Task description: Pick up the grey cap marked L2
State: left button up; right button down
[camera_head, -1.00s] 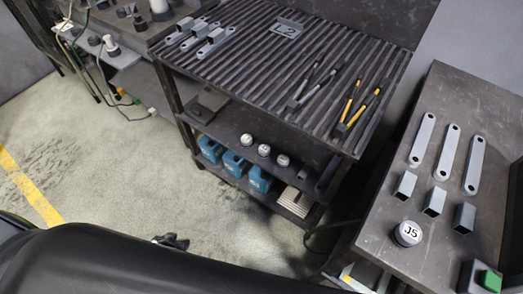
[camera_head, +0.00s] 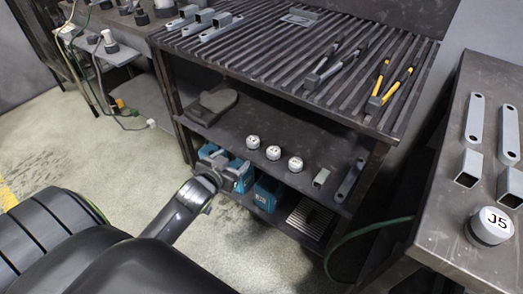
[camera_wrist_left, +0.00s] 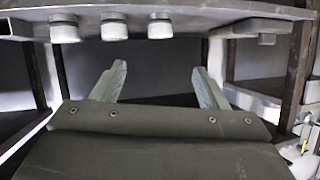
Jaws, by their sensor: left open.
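Three small grey caps with white marked tops stand in a row on the middle shelf: a left one (camera_head: 253,142), a middle one (camera_head: 273,153) and a right one (camera_head: 295,163). Their marks are too small to read, so I cannot tell which is L2. My left gripper (camera_head: 222,158) is open and empty, left of the caps and apart from them. In the left wrist view the scene looks upside down, with the caps (camera_wrist_left: 113,27) along the top, beyond the open fingers (camera_wrist_left: 161,78). My right gripper is not in view.
The ribbed tabletop (camera_head: 262,50) overhangs the shelf. Blue containers (camera_head: 268,192) stand below. A cap marked J5 (camera_head: 489,227) stands on the right bench.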

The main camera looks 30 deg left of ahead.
aim_at(251, 143)
pick_arm(q)
jog(key=b+x, duration=0.3)
jog(key=x, duration=0.8)
jog(key=shift+f, duration=0.15)
jog(key=shift+w+a+f+b, duration=0.1)
jog(key=shift+w+f+b, duration=0.2)
jog(key=shift+w, duration=0.4)
jog(key=shift+b+x, duration=0.6)
jog(key=shift+x, duration=0.5)
jog(key=shift+b+x, duration=0.3)
jog(key=shift+x, duration=0.6)
jog(key=shift+w, duration=0.25)
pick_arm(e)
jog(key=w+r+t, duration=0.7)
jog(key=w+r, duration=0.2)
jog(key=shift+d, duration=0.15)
pick_arm(q)
jog(key=c, duration=1.1)
